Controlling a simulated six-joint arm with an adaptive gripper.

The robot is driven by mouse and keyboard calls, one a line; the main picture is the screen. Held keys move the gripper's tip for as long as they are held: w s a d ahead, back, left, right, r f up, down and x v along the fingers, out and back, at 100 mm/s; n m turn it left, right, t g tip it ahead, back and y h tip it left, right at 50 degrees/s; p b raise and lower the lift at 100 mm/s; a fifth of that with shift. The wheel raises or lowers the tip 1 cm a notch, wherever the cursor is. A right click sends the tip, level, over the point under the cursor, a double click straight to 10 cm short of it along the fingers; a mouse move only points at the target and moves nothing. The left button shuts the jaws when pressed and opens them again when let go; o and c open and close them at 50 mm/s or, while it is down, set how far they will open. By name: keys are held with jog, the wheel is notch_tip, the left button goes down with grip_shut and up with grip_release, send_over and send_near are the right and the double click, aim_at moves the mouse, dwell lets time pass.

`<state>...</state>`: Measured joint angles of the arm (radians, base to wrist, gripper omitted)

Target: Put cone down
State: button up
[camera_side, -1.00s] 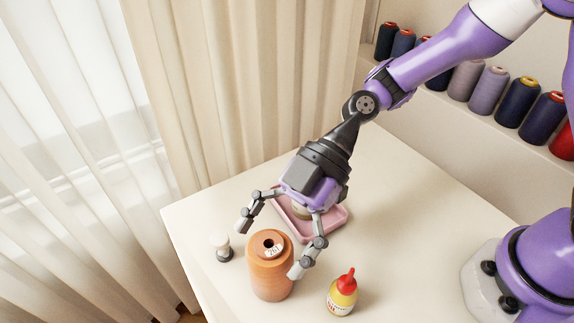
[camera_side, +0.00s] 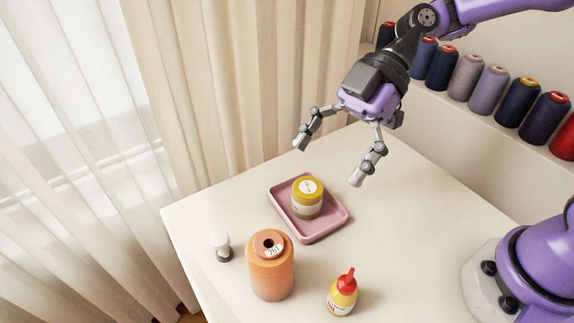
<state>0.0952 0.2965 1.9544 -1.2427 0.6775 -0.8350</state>
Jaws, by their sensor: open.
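The orange thread cone (camera_side: 271,270) stands upright on the white table, near its front left part. Its top has a dark hole and a white label. My gripper (camera_side: 328,163) is open and empty, raised above the back of the table. It is up and to the right of the cone, well apart from it.
A pink tray (camera_side: 322,233) behind the cone holds a yellow-lidded jar (camera_side: 307,198). A small white-topped stamp-like object (camera_side: 221,246) stands left of the cone. A yellow bottle with a red cap (camera_side: 342,293) stands to its right. Several thread cones line the shelf (camera_side: 480,113).

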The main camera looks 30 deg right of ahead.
jog(key=s+d+r+m+t+h, duration=0.1)
jog(key=s+d+m+t+h, duration=0.1)
jog(key=d+m+h, duration=0.3)
jog(key=s+d+r+m+t+h, duration=0.1)
jog(key=s+d+m+t+h, duration=0.2)
jog(key=d+m, duration=0.9)
jog(key=shift+m+t+h, duration=0.9)
jog(key=shift+m+t, duration=0.2)
jog(key=shift+t, duration=0.1)
